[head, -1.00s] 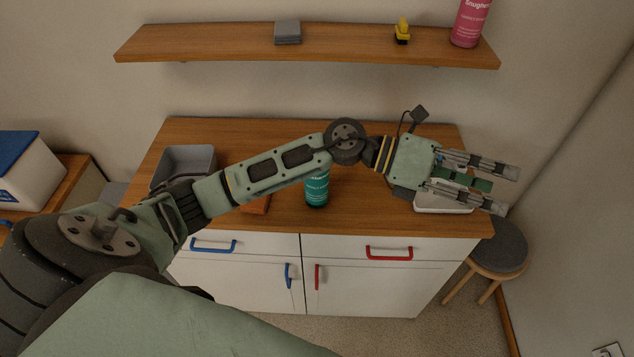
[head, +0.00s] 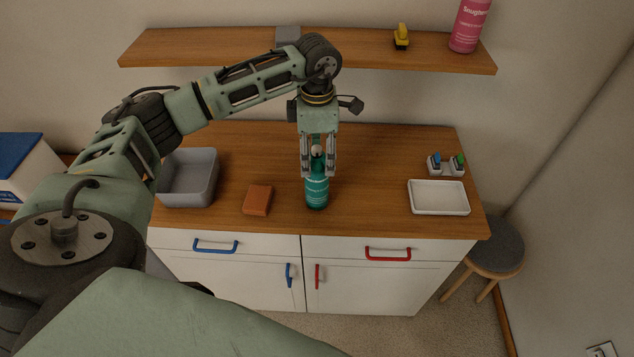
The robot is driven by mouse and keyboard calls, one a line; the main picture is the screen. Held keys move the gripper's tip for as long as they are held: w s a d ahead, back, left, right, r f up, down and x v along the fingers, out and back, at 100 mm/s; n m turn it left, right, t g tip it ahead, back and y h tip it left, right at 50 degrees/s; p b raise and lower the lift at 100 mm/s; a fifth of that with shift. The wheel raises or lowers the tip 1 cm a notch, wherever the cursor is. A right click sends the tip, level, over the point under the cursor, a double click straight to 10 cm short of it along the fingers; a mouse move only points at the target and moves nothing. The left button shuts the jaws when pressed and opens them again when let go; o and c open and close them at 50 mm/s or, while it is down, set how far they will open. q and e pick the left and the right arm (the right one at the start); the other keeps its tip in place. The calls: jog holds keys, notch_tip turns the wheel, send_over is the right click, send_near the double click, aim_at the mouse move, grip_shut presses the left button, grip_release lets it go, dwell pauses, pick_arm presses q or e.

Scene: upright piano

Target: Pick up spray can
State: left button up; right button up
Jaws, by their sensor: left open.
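A teal spray can (head: 317,190) with a pale top stands upright on the wooden cabinet top, near the middle of its front half. My left gripper (head: 319,172) points down over it. Its fingers are open and reach down on either side of the can's top. I cannot tell whether they touch it. A pink bottle or can (head: 469,25) stands at the right end of the wall shelf, cut off by the top edge of the view. My right gripper is not in view.
On the cabinet top (head: 380,150), a brown block (head: 257,200) and a grey bin (head: 188,178) are left of the can. A white tray (head: 438,198) and a small holder (head: 446,166) are at the right. The wall shelf (head: 370,50) is above, carrying a yellow toy (head: 401,37).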

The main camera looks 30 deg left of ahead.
aim_at(317, 180)
pick_arm(q)
jog(key=shift+s+f+p, duration=0.1)
jog(key=shift+f+p, duration=0.5)
jog(key=shift+f, duration=1.15)
grip_shut()
jog(key=shift+r, duration=0.1)
